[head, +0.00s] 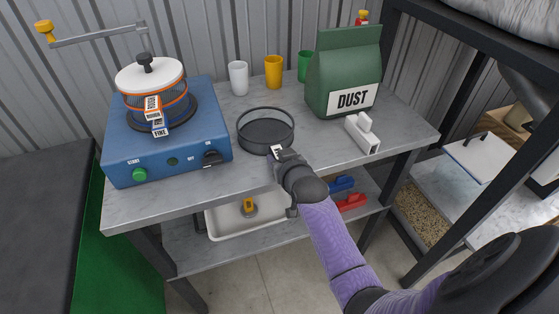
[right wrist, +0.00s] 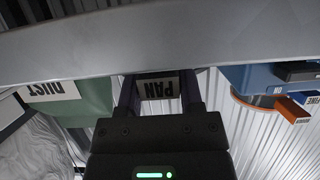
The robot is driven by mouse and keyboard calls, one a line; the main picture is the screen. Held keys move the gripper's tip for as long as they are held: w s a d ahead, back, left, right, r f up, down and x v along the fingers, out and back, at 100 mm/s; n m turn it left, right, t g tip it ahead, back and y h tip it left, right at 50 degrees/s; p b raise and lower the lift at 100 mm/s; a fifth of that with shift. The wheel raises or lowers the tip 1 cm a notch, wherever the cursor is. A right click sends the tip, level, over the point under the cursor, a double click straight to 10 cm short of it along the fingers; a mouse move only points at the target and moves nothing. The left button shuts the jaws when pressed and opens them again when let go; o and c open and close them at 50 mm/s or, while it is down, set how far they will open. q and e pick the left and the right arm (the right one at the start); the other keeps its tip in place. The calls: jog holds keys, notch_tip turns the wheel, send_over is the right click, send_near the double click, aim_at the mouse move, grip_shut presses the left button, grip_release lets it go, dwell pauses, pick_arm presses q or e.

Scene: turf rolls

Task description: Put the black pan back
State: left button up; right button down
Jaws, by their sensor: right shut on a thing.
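The black pan (head: 266,130), round and shallow, is at the middle of the grey worktop, right of the blue machine. I cannot tell if it rests on the top or hovers just above it. My right gripper (head: 281,157) is shut on the pan's front tab. In the right wrist view its PAN label (right wrist: 158,88) shows upside down between the fingers. The blue machine (head: 125,160) carries a stack with an orange ring labelled ROUGH (head: 152,108), a blue FINE tag (head: 159,127) and a white lid (head: 150,75) with a black knob. My left gripper is not in view.
A green DUST bag (head: 345,75) and a white block (head: 362,134) stand right of the pan. White (head: 238,78), yellow (head: 273,72) and green (head: 305,66) cups stand behind. A crank (head: 100,34) overhangs the machine. A white tray (head: 228,222) is on the lower shelf.

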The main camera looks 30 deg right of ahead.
jog(key=shift+c, duration=1.2)
grip_release()
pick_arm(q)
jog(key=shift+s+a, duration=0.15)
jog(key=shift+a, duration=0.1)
